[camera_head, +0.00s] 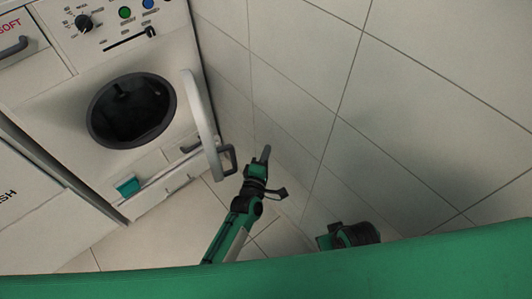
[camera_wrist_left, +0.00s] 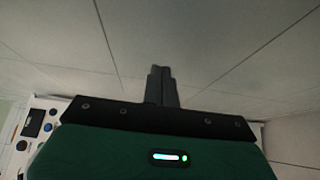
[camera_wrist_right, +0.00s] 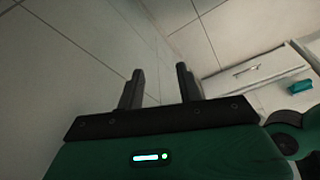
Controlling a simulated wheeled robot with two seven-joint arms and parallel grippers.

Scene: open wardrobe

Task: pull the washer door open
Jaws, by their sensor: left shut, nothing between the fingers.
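The washer (camera_head: 75,80) stands at the left of the head view, with its dark round drum opening (camera_head: 131,111) uncovered. The washer door (camera_head: 201,112) is swung wide out to the right, seen nearly edge-on, with a dark handle (camera_head: 230,158) at its lower end. My left gripper (camera_head: 265,154) is just right of the door handle, apart from it in the picture; its fingers are together and empty, as the left wrist view shows (camera_wrist_left: 160,74). My right gripper has its fingers apart and empty in the right wrist view (camera_wrist_right: 159,82).
A tiled wall (camera_head: 300,80) is close to the right of the washer. A teal object (camera_head: 127,186) is at the washer's lower front, beside a lower panel handle. A second white appliance (camera_head: 40,200) is at the lower left. Tiled floor shows below.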

